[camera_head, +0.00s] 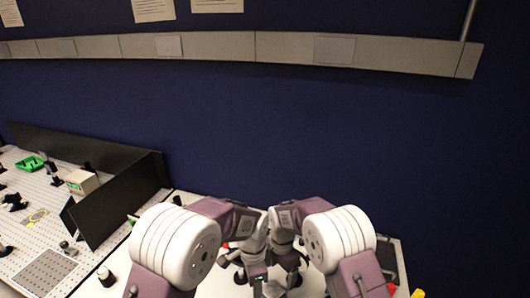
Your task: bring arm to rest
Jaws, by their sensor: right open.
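My two arms come in from the bottom left and bottom right, with purple links and white ringed joints. They fold inward so that both wrists sit close together at the bottom centre. My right gripper (289,271) is the clearer one; it hangs down over a pale surface, open, with nothing seen between its fingers. My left gripper (246,270) is just left of it, small and partly hidden by my own wrist, so its jaws cannot be made out.
A perforated white table (85,262) at left carries black panels (118,205), a green tray (30,163), a cream box (82,181) and small black parts. A dark blue wall (300,130) with a grey rail (210,46) stands behind. Red and yellow items (391,288) show at lower right.

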